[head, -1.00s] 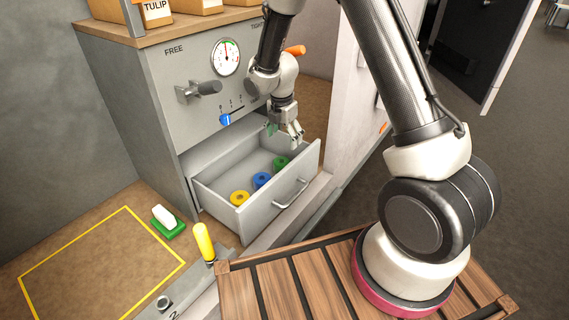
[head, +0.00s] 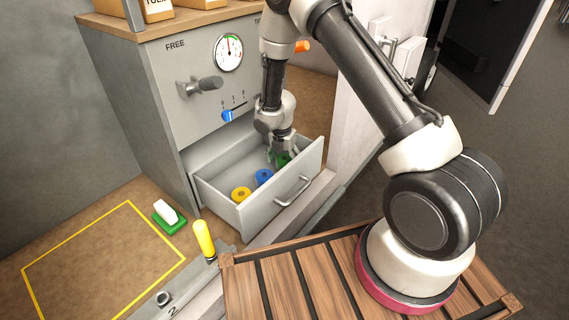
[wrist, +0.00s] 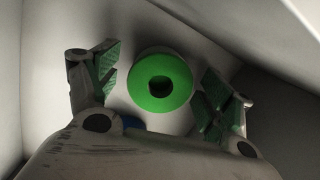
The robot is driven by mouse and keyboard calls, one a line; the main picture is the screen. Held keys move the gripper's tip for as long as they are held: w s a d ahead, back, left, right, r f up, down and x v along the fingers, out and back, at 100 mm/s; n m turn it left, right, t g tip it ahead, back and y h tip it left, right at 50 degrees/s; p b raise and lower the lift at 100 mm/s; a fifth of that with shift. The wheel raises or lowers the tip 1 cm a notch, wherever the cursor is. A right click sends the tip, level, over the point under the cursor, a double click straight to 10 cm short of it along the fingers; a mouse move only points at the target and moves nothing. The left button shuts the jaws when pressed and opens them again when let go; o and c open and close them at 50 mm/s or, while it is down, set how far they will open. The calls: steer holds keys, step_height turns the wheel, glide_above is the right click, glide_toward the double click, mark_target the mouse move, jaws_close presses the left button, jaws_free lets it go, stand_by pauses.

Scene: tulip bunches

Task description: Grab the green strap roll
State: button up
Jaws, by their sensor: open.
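The green strap roll (wrist: 160,83) is a ring with a dark centre hole, lying in the open drawer (head: 238,215). In the head view only part of the green roll (head: 283,160) shows, below my gripper. My gripper (wrist: 160,88) is open, with one green-padded finger on each side of the roll in the wrist view. A gap shows between each finger and the roll, so it is not held. In the head view my gripper (head: 281,157) is low over the back right part of the drawer.
A blue roll (head: 264,177) and a yellow roll (head: 241,194) stand in the same drawer, in a row with the green one. The drawer walls are close around my gripper. The cabinet front has a gauge (head: 229,52) and a knob handle (head: 200,86).

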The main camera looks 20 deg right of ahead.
steer(key=c, duration=1.2)
steer(key=shift+r, duration=0.1)
